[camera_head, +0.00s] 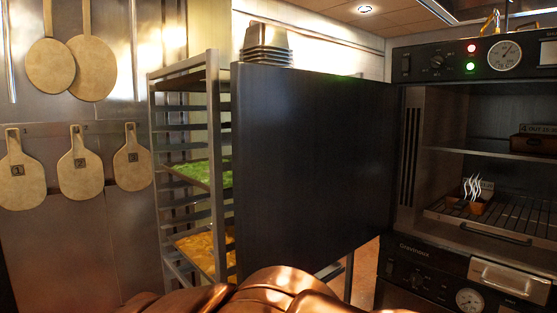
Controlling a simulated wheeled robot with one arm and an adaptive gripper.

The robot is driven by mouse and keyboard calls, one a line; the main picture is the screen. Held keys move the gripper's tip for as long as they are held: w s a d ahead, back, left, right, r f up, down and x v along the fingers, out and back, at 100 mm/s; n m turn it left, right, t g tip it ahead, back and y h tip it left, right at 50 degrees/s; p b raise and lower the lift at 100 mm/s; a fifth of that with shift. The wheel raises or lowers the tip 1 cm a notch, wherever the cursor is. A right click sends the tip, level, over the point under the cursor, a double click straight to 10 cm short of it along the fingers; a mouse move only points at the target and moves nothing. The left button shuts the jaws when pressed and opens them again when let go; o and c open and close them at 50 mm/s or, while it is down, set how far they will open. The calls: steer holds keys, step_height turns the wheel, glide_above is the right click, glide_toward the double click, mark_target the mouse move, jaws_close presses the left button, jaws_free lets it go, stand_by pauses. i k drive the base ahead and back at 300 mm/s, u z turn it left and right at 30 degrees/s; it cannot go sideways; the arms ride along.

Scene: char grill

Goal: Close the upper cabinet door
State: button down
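The upper cabinet door (312,165) is a large dark panel. It stands wide open, swung out to the left from its hinge side along the cabinet's left edge. The upper cabinet (414,150) at the right shows its open inside, with a shelf and a wire rack. Copper-coloured rounded parts of my arm show at the bottom middle, just below the door's lower edge. I cannot tell whether they touch the door. My gripper is not in view.
Inside the cabinet are a small holder (474,205) with wavy steam-like shapes and a dark box (534,143). A lower unit (430,275) sits below. Wooden paddles (90,67) hang at left.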

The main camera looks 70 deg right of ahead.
mark_target(312, 151)
steer(key=i, duration=1.65)
steer(key=z, duration=3.3)
steer(key=k, duration=1.2)
steer(key=u, duration=0.6)
steer(key=i, duration=0.65)
steer(key=u, duration=0.6)
